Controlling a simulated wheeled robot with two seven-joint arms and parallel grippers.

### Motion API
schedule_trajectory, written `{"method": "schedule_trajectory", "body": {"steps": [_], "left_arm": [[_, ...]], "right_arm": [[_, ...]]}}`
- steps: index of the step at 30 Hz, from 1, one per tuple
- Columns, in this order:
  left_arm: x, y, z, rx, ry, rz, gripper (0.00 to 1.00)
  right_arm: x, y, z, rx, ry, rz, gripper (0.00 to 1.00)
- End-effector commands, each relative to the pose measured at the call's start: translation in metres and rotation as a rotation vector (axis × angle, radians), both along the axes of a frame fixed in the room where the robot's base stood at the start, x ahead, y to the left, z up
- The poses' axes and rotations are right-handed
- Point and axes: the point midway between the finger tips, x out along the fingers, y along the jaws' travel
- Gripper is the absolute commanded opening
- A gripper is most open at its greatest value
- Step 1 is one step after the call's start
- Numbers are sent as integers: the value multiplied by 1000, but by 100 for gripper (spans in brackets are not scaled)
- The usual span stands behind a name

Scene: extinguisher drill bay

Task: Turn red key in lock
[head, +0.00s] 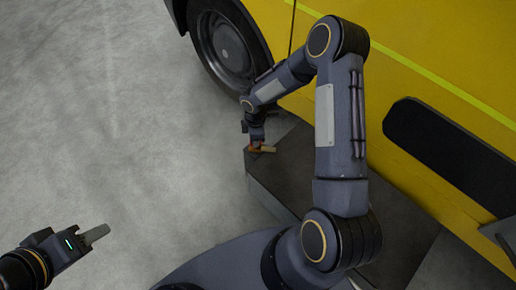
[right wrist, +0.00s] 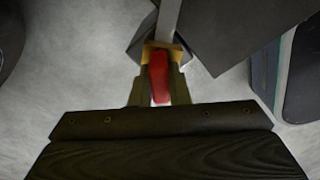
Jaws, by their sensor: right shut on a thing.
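In the right wrist view the red key (right wrist: 159,84) stands between the two fingers of my right gripper (right wrist: 161,70), which is shut on it. A brass-coloured piece (right wrist: 150,46), which looks like the lock, sits just beyond the key's far end. I cannot tell how deep the key is in it. In the head view my right gripper (head: 256,138) is low by the dark box beside the yellow vehicle, and the brass piece (head: 265,149) shows below it. My left gripper (head: 96,235) is at the lower left, away from all this; its finger opening cannot be made out.
The dark grey box (head: 285,170) stands along the yellow vehicle (head: 430,60), behind my right arm. A black wheel (head: 225,45) is at the top. The grey floor (head: 110,130) on the left is clear. A light grey bar (right wrist: 169,15) runs up beyond the brass piece.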

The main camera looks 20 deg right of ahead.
Motion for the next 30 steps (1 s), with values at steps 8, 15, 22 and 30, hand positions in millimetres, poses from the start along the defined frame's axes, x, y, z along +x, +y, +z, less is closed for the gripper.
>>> {"method": "schedule_trajectory", "body": {"steps": [8, 15, 22, 30], "left_arm": [[0, 0, 1, 0, 0, 0, 36], [0, 0, 9, 0, 0, 0, 36], [0, 0, 16, 0, 0, 0, 36], [0, 0, 24, 0, 0, 0, 36]], "right_arm": [[0, 1, 0, 1, 1, 17, 0], [0, 0, 2, 0, 1, 200, 0], [0, 0, 1, 1, 1, 391, 0], [-1, 0, 1, 2, 1, 609, 0]]}}
